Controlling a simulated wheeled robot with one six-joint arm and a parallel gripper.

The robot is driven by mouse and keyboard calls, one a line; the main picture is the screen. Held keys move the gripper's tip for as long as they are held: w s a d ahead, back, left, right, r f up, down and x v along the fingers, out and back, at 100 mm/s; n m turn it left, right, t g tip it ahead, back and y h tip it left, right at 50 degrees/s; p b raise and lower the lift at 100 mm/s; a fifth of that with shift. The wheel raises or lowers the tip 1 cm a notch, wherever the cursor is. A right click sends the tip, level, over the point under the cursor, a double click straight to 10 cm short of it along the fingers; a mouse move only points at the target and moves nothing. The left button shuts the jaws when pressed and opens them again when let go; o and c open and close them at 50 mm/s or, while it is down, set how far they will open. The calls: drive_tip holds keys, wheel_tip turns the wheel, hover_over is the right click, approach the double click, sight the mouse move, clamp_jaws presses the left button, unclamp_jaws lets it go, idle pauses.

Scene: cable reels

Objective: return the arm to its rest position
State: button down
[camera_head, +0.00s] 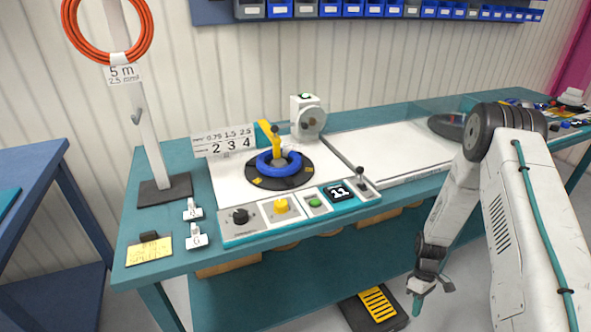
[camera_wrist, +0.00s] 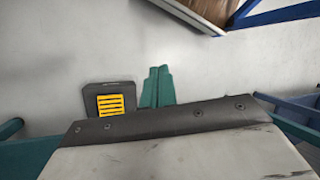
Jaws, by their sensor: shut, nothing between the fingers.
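My gripper (camera_head: 418,303) hangs pointing down in front of the workbench's right part, below the bench top and over the floor. Its teal fingers (camera_wrist: 157,88) are together in the wrist view, with nothing between them. My arm bends down from the right side of the head view and is clear of the bench top. The gripper touches nothing that I can see.
A black pedal with yellow ribs (camera_head: 378,303) lies on the floor left of my gripper; it also shows in the wrist view (camera_wrist: 110,104). The teal bench (camera_head: 170,220) carries a blue cable coil (camera_head: 262,163) on a turntable. An orange coil (camera_head: 148,30) hangs on a post.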

drive_tip(key=s+a+r+m, duration=0.2)
drive_tip(key=a+r+m, duration=0.1)
drive_tip(key=r, duration=1.2)
drive_tip(key=s+a+r+m, duration=0.1)
drive_tip(key=a+r+m, duration=0.15)
drive_tip(key=r, duration=1.25)
drive_tip(key=s+a+r+m+t, duration=0.1)
drive_tip(key=s+a+r+t, duration=0.2)
drive_tip(key=s+r, duration=0.6)
drive_tip(key=s+a+r+m+t+h, duration=0.1)
drive_tip(key=s+a+r+t, duration=0.2)
drive_tip(key=s+r, duration=0.6)
drive_tip(key=shift+s+a+r+t, duration=0.35)
drive_tip(key=shift+a+r, duration=0.35)
drive_tip(key=shift+r, duration=1.9)
